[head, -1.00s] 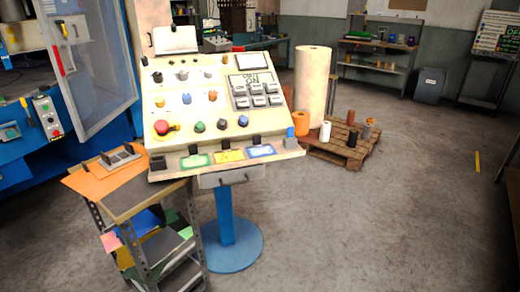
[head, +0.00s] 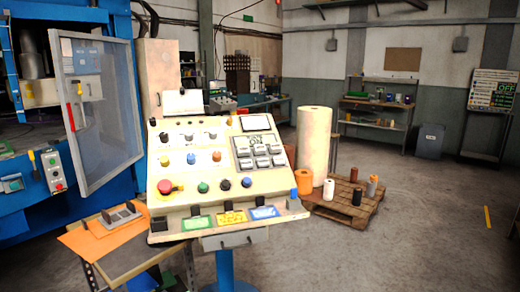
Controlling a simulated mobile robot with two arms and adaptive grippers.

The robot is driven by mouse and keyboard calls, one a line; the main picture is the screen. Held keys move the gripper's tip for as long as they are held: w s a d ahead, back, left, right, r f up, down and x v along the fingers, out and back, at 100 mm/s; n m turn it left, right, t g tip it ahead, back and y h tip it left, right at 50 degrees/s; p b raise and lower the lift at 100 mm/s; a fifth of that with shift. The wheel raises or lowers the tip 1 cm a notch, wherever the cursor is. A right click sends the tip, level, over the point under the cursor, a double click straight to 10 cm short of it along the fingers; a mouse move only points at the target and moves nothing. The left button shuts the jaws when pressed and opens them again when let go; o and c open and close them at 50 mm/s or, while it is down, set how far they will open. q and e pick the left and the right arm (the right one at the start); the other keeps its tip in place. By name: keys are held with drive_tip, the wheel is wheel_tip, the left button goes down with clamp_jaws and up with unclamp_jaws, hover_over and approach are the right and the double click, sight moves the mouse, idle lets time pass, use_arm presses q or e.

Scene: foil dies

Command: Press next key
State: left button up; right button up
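A cream sloped control console (head: 215,172) stands at the centre of the head view on a blue post (head: 225,268). On its upper right is a keypad (head: 259,150) with a small display (head: 256,140) above two rows of pale grey keys (head: 262,150). The key labels are too small to read. A red mushroom button (head: 165,187) sits at the lower left, with green (head: 203,187), dark and blue (head: 246,182) knobs to its right. Neither gripper is in view, and nothing covers the keypad.
A blue machine with an open clear door (head: 100,105) stands at the left. A small table with an orange sheet (head: 85,240) adjoins the console's lower left. A tall pale roll (head: 313,150) and a wooden pallet (head: 343,205) stand behind right. The floor at right is clear.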

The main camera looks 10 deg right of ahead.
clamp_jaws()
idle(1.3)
